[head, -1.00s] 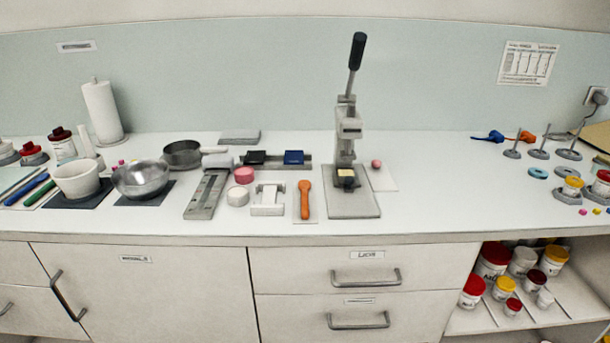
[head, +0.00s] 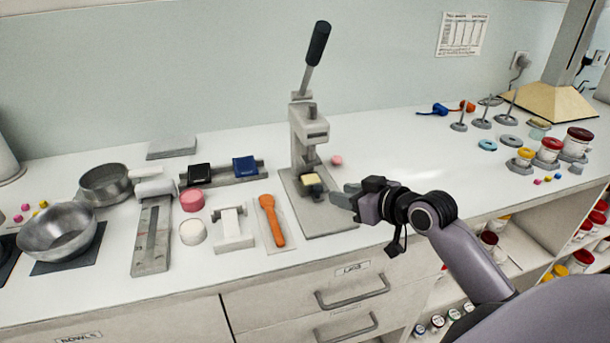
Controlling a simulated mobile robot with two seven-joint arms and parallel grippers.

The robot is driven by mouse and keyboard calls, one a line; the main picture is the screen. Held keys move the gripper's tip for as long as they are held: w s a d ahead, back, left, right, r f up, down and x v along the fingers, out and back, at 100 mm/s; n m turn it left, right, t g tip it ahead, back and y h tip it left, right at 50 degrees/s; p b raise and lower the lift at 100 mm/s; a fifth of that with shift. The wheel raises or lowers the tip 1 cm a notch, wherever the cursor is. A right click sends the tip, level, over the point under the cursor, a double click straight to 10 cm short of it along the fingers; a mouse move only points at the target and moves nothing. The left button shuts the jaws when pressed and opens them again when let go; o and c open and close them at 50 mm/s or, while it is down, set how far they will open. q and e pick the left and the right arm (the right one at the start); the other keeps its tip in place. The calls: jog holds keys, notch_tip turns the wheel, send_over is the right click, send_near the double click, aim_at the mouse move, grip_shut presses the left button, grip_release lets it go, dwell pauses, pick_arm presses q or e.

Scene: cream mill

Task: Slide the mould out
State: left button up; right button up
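The lever press (head: 309,135) stands on the bench with its black-handled lever (head: 318,43) raised and leaning right. A small dark block with a pale yellow top (head: 311,181), which looks like the mould, sits on the press base under the ram. My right gripper (head: 337,194) reaches in from the right, just right of this block and low over the base plate (head: 325,220). Its two grey fingers are apart and nothing shows between them. I cannot tell whether a fingertip touches the block. My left gripper is out of view.
The bench right of the press is largely clear.

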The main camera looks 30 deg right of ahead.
aim_at(320, 188)
jog(key=shift+w+a+f, duration=0.1)
jog(key=shift+w, duration=0.7)
jog(key=shift+p+x, duration=0.35)
jog(key=shift+x, duration=2.6)
jog(key=shift+a, duration=0.1)
grip_shut()
